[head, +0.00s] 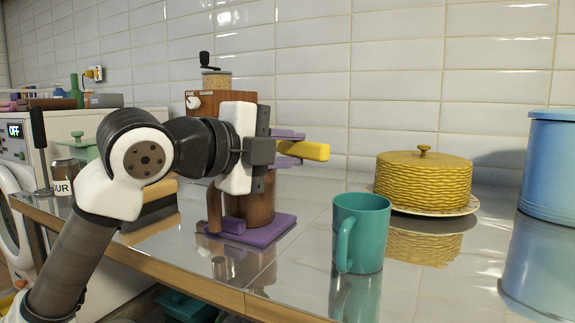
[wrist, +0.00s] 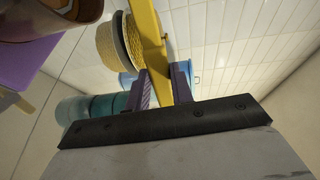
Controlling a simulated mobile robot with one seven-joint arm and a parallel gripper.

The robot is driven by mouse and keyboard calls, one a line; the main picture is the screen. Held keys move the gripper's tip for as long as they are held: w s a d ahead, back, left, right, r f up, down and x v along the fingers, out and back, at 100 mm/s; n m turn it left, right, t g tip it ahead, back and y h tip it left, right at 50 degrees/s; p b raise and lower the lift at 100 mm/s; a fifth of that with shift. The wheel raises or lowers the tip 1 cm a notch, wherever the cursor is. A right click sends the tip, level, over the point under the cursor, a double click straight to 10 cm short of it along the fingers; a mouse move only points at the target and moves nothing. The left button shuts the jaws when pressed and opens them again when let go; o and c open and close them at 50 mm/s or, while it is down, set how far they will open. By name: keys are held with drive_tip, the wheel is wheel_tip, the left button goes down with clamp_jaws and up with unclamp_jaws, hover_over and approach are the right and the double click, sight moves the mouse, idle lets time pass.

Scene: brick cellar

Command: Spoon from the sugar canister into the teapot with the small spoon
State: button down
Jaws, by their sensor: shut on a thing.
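My gripper (head: 290,148) is shut on a long yellow piece (head: 312,151), which looks like the small spoon's handle. Its bowl end cannot be made out. The yellow piece also shows between the purple fingers in the wrist view (wrist: 150,40). The gripper is above a brown pot (head: 257,207) with a side handle, on a purple mat (head: 275,229). My arm hides much of this pot, and I cannot tell whether it is the teapot. A blue lidded canister (head: 550,165) stands at the far right, with no label visible, so I cannot confirm it as the sugar canister.
A teal mug (head: 361,232) stands right of the mat near the counter's front. A yellow woven lidded dish (head: 423,180) sits behind it on a plate. A wooden grinder (head: 217,80) is behind my arm. A partly labelled can (head: 66,178) stands left. The tiled wall closes the back.

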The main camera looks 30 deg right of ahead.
drive_tip(key=shift+d+f+t+h+b, duration=0.1)
drive_tip(key=shift+f+t+h+b, duration=0.2)
drive_tip(key=shift+h+b, duration=1.15)
drive_tip(key=shift+a+f+t+h+b, duration=0.15)
drive_tip(key=shift+t+h+b, duration=0.3)
drive_tip(key=shift+b, duration=1.9)
drive_tip(key=shift+d+f+t+h+b, duration=0.2)
drive_tip(key=shift+h+b, duration=0.9)
drive_tip(key=shift+b, duration=0.8)
drive_tip(key=shift+h+b, duration=0.3)
drive_tip(key=shift+b, duration=0.25)
drive_tip(key=shift+r+h+b, duration=0.15)
drive_tip(key=shift+h+b, duration=0.15)
drive_tip(key=shift+b, duration=0.2)
drive_tip(key=shift+y, duration=0.5)
